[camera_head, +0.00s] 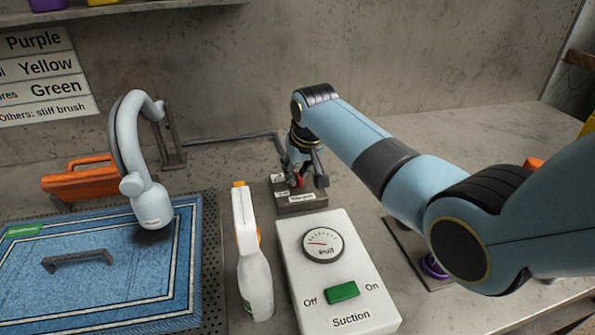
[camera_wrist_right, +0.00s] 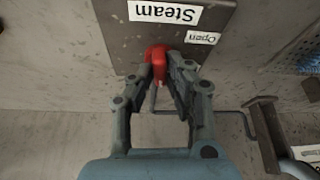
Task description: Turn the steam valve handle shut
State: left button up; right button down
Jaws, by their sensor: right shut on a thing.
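The red steam valve handle (camera_wrist_right: 157,62) is between the fingertips of my right gripper (camera_wrist_right: 160,80) in the wrist view. My right gripper is shut on it. In the head view the right gripper (camera_head: 298,178) reaches down over the valve's dark base block (camera_head: 301,203), and only a bit of red shows between its fingers. In the wrist view a "Steam" label (camera_wrist_right: 165,13) and an "Open" label (camera_wrist_right: 202,37) sit on the grey plate beside the handle. My left gripper does not show in either view.
A white suction box (camera_head: 338,270) with a gauge and green switch stands in front of the valve. A white spray bottle (camera_head: 252,262) is left of it. A blue rug (camera_head: 100,290) with a pale hose nozzle (camera_head: 148,200) above it and an orange tool (camera_head: 82,180) are at left.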

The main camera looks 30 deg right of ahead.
jog(key=shift+r+m+p, duration=0.15)
jog(key=shift+m+p, duration=0.45)
jog(key=shift+p, duration=0.45)
jog(key=shift+h, duration=0.3)
jog(key=shift+f, duration=0.25)
jog(key=c, duration=1.3)
grip_release()
jog(key=shift+r, duration=0.15)
jog(key=v, duration=1.1)
jog(key=shift+a+r, duration=0.1)
jog(key=shift+r, duration=0.25)
jog(key=shift+m, duration=0.3)
